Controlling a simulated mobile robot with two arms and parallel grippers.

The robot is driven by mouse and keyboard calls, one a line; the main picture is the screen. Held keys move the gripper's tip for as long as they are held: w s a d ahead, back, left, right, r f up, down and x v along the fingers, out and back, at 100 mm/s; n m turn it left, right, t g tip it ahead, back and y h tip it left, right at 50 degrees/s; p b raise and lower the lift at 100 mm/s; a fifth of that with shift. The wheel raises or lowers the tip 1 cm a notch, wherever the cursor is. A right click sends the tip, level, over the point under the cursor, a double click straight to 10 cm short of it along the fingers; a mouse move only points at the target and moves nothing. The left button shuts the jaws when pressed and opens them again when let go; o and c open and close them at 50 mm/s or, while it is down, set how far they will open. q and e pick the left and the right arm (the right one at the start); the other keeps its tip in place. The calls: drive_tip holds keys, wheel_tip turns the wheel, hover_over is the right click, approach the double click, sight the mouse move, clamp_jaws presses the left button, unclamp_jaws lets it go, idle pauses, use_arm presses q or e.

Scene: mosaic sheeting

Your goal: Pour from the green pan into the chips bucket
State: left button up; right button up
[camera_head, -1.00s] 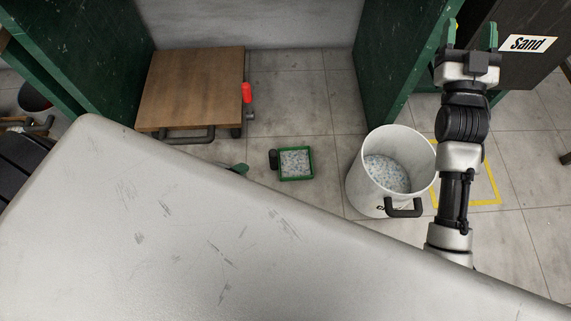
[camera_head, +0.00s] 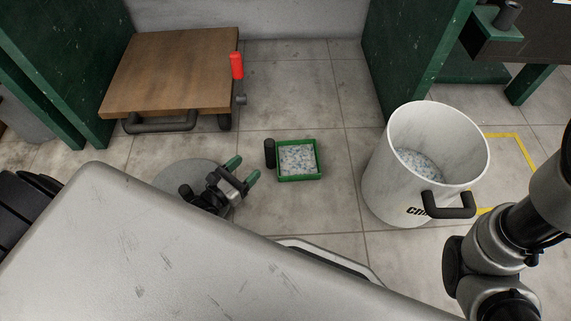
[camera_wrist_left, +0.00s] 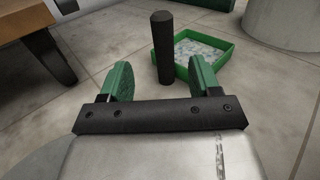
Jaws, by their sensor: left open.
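The green pan (camera_head: 299,175) sits on the tiled floor, square, with pale blue-white chips inside and a black upright handle (camera_head: 269,153) on its left side. The chips bucket (camera_head: 396,187), a white bucket with a black handle and partly hidden lettering, stands to its right with similar chips inside. My left gripper (camera_head: 244,170) is open and empty, just left of the pan's handle. In the left wrist view, the handle (camera_wrist_left: 163,48) stands ahead between the open green fingers and the pan (camera_wrist_left: 224,66) lies behind it. My right arm shows at the lower right; its gripper is out of frame.
A wooden-topped cart (camera_head: 170,75) with a red-handled part (camera_head: 237,66) stands at the back left. Green panels flank the area. A yellow floor marking (camera_head: 518,150) lies right of the bucket. Floor between pan and bucket is clear.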

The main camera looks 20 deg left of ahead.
sight(266, 151)
use_arm(q)
drive_tip(key=b+x, duration=0.1)
drive_tip(key=x, duration=0.3)
drive_tip(key=shift+w+d+b, duration=0.15)
drive_tip(key=shift+w+b, duration=0.2)
drive_tip(key=shift+w, duration=0.05)
drive_tip(key=b+x, duration=0.1)
drive_tip(key=x, duration=0.1)
drive_tip(key=b+x, duration=0.2)
drive_tip(key=shift+w+d+f, duration=0.15)
drive_tip(key=shift+w+d, duration=0.15)
drive_tip(key=shift+d, duration=0.05)
drive_tip(key=shift+w, duration=0.25)
drive_tip(key=shift+c, duration=0.4)
clamp_jaws()
drive_tip(key=shift+r, duration=0.2)
